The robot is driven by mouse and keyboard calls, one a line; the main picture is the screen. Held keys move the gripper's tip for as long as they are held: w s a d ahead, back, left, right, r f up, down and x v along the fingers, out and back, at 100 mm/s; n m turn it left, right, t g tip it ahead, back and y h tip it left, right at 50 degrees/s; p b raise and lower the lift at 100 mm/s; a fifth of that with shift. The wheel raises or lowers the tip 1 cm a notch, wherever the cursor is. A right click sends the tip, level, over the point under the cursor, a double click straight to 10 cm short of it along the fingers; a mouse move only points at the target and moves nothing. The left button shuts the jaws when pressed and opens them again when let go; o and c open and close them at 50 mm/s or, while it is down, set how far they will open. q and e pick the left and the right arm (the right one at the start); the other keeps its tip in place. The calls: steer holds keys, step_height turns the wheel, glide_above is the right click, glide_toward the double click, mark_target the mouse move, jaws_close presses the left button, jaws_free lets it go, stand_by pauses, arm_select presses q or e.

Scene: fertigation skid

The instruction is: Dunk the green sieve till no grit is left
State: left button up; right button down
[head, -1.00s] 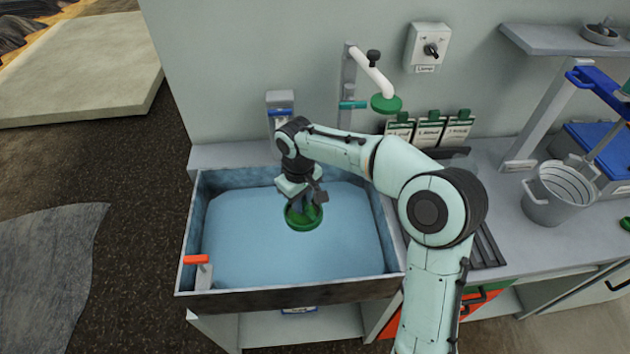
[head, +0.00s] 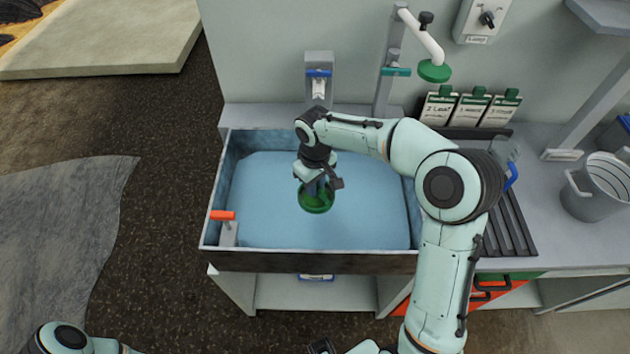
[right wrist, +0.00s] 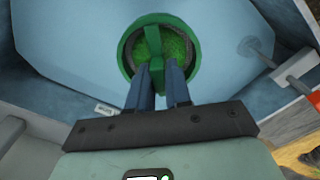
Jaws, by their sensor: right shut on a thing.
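The green sieve (head: 316,200) is a round, shallow sieve over the middle of the water-filled basin (head: 260,262). My right gripper (head: 318,187) reaches down from above and is shut on the sieve's upright green grip. In the right wrist view, the two dark blue fingers (right wrist: 158,88) close on that grip, and the sieve (right wrist: 128,50) shows a bright green, speckled inside with a dark ring along its wall. I cannot tell whether the ring is grit or shadow, or how deep the sieve sits in the water. My left gripper's fingers are not visible.
An orange-handled lever (head: 222,215) stands at the basin's front left corner. A blue-handled fixture (head: 319,85) and a green shower head (head: 434,71) are behind. Labelled cards (head: 470,108), a ribbed drain board (head: 512,225) and a grey bucket (head: 592,200) are to the right.

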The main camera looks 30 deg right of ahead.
arm_select(q)
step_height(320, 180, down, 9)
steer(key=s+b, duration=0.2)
steer(key=b, duration=0.6)
arm_select(e)
steer(key=shift+f, duration=7.2)
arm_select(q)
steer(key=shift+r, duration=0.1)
arm_select(e)
steer(key=shift+r+p, duration=4.35)
steer(key=shift+r, duration=2.35)
steer(key=shift+r+p, duration=1.4)
steer(key=shift+r, duration=1.15)
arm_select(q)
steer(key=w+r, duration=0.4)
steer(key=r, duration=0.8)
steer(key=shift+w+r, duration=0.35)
